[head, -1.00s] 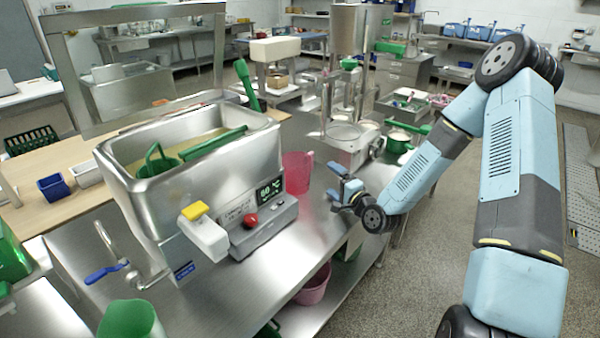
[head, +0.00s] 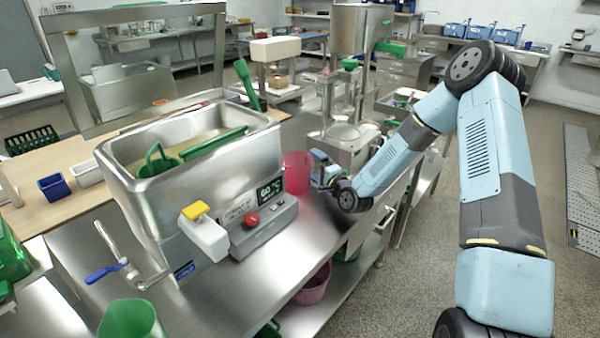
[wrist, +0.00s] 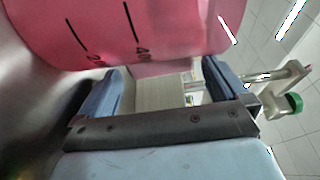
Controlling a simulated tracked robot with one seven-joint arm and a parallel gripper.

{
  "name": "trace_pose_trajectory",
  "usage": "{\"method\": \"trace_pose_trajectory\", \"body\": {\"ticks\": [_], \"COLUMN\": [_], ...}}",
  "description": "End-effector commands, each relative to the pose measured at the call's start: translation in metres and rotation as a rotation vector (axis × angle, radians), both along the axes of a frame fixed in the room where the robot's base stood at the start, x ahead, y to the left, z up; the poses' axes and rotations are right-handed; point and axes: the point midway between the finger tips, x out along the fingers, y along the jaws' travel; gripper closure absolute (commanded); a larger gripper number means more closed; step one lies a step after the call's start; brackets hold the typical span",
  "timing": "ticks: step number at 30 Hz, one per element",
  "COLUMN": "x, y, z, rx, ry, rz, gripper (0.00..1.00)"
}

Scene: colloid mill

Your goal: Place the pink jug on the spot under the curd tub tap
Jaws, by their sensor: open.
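The pink jug (head: 296,172) stands upright on the steel bench, right of the curd tub (head: 200,185). It fills the top of the wrist view (wrist: 140,30), where dark measuring marks show on its wall. My gripper (head: 314,170) is at the jug's right side, open, with its fingers pointing at the jug. In the wrist view the two blue fingertips (wrist: 162,78) are spread apart close to the jug's wall; I cannot tell whether they touch it. The tub's tap (head: 135,272), with a blue lever, is at the tub's left front. The spot under it is not clearly visible.
A green jug (head: 130,318) stands at the front left, near the tap. A control box (head: 262,225) sits on the bench before the tub. A steel mill (head: 345,140) stands behind my gripper. The bench front (head: 270,285) is clear.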

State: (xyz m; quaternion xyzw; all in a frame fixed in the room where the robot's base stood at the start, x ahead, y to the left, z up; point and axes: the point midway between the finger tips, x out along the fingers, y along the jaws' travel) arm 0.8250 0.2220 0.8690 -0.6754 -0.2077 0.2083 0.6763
Motion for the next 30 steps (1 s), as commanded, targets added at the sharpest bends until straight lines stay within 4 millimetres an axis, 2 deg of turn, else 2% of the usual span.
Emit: {"method": "trace_pose_trajectory", "body": {"ticks": [7, 17, 30], "x": [0.025, 0.030, 0.029], "y": [0.017, 0.019, 0.019], "z": [-0.001, -0.001, -0.002], "rx": [0.000, -0.001, -0.002], "ry": [-0.001, -0.001, 0.001], "rz": [0.000, 0.000, 0.000], "gripper": [0.00, 0.01, 0.43]}}
